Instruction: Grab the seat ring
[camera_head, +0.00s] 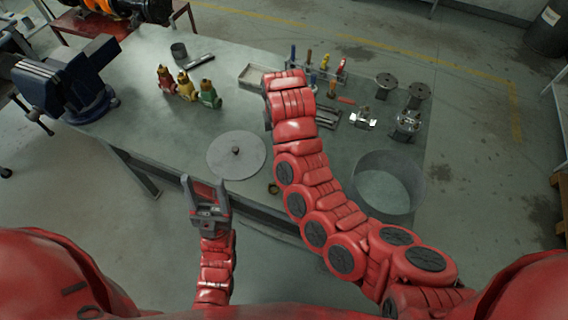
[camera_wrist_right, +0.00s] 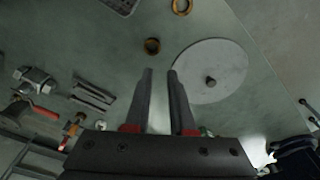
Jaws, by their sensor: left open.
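Two brass-coloured rings lie on the table in the right wrist view: a darker ring (camera_wrist_right: 152,46) just beyond my right fingertips, and another ring (camera_wrist_right: 181,6) at the top edge. I cannot tell which is the seat ring. In the head view one small brass ring (camera_head: 273,188) shows near the table's front edge, beside my right arm. My right gripper (camera_wrist_right: 160,73) is open and empty, its fingers pointing towards the darker ring without touching it; my arm hides its fingers in the head view. My left gripper (camera_head: 204,184) is open and empty in front of the table edge.
A flat grey disc (camera_head: 236,155) with a central knob lies on the table (camera_head: 320,170). A round grey container (camera_head: 386,183) is at right. Red, yellow and green valve parts (camera_head: 187,86) and a blue vise (camera_head: 68,80) are at left. Tools and metal parts lie behind my right arm.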

